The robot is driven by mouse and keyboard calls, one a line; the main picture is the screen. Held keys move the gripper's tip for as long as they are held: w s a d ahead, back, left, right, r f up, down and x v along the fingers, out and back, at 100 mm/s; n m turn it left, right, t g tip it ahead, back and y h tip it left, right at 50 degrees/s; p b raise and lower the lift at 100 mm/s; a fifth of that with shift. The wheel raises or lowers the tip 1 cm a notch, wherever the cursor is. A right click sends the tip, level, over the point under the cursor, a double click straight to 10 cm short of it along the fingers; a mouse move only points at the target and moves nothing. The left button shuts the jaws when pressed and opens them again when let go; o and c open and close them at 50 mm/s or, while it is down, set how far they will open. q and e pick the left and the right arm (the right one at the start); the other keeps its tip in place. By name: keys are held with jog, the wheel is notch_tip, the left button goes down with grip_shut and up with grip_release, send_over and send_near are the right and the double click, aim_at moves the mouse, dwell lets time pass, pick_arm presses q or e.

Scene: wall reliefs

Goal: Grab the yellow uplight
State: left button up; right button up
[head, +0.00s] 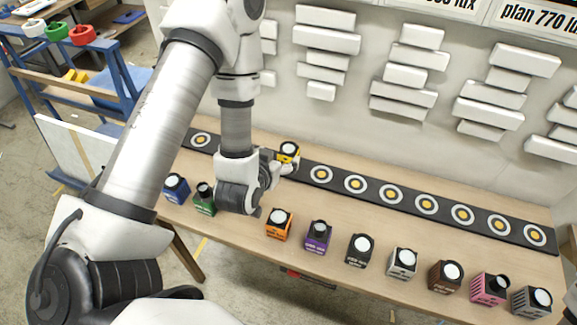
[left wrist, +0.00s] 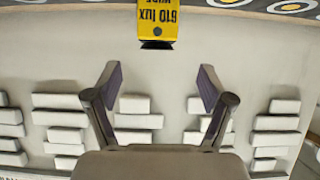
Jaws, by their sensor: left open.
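The yellow uplight (head: 289,152) is a small box with a black rim and white lens on top. In the head view it stands at the dark strip near its left end, partly hidden by my left gripper (head: 284,167). In the left wrist view the yellow uplight (left wrist: 158,20) is cut off by the top edge, with a "610 lux" label upside down. My left gripper (left wrist: 157,76) is open and empty there, its fingers spread apart below the uplight in the picture. My right gripper is not in view.
The dark strip (head: 373,190) with several round marks runs along the table (head: 330,205) below the wall reliefs (head: 405,95). A front row holds blue, green, orange (head: 278,228), purple, black, white, brown, pink and grey uplights. Bare table lies between row and strip.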

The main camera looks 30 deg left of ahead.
aim_at(285, 158)
pick_arm(q)
jog(key=f, duration=0.1)
jog(key=f+b, duration=0.1)
jog(key=f, duration=0.1)
jog(key=shift+w+a, duration=0.1)
jog(key=shift+w, duration=0.3)
jog(key=shift+w+a+f+b, duration=0.1)
jog(key=shift+w+f+b, duration=0.2)
jog(key=shift+w, duration=0.3)
jog(key=shift+w+a, duration=0.1)
jog(key=shift+w, duration=0.3)
jog(key=p+x, duration=0.2)
jog(key=x, duration=0.2)
jog(key=shift+w+f, duration=0.15)
jog(key=shift+w, duration=0.1)
jog(key=shift+w+f, duration=0.25)
jog(key=shift+s, duration=0.1)
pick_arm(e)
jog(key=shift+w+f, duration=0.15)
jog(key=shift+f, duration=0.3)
pick_arm(q)
jog(key=c, duration=1.3)
